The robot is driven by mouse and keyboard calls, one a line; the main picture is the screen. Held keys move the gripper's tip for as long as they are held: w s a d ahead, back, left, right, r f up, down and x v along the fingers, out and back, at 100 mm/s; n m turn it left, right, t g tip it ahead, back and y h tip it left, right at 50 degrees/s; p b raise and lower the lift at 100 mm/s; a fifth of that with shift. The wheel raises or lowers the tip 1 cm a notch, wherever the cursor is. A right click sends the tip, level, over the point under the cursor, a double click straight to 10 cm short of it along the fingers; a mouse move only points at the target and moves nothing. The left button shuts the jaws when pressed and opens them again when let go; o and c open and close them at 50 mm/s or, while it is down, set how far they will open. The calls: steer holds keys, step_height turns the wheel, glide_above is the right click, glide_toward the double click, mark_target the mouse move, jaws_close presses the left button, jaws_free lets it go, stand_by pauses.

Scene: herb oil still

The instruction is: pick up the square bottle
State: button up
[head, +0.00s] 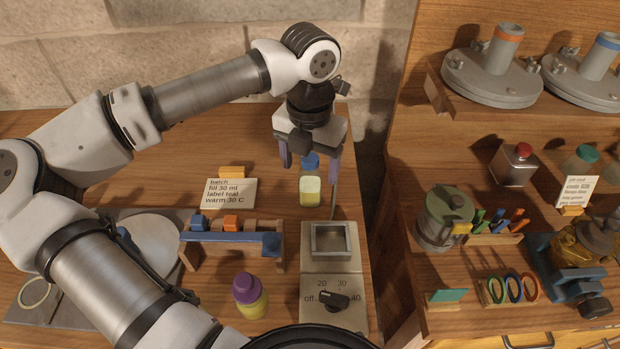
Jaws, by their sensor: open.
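A clear, boxy bottle with a red cap (513,165) stands upright on the right-hand bench. Another small bottle with a blue cap and pale yellow-green contents (310,191) stands on the left bench; its outline looks squarish, but I cannot tell its exact shape. My gripper (309,164) points down over this blue-capped bottle, open. Its fingers appear on either side of the blue cap; I cannot tell whether they touch it. The red-capped bottle is well to the right of my gripper, with nothing near it held.
A warmer (335,283) with a dial stands in front of the blue-capped bottle. A purple-capped bottle (250,297), a wooden rack (232,250) and a note card (231,193) are to the left.

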steer(key=shift+f, duration=1)
steer(key=c, duration=1.2)
steer(key=shift+o, duration=0.2)
steer(key=shift+r, duration=0.1)
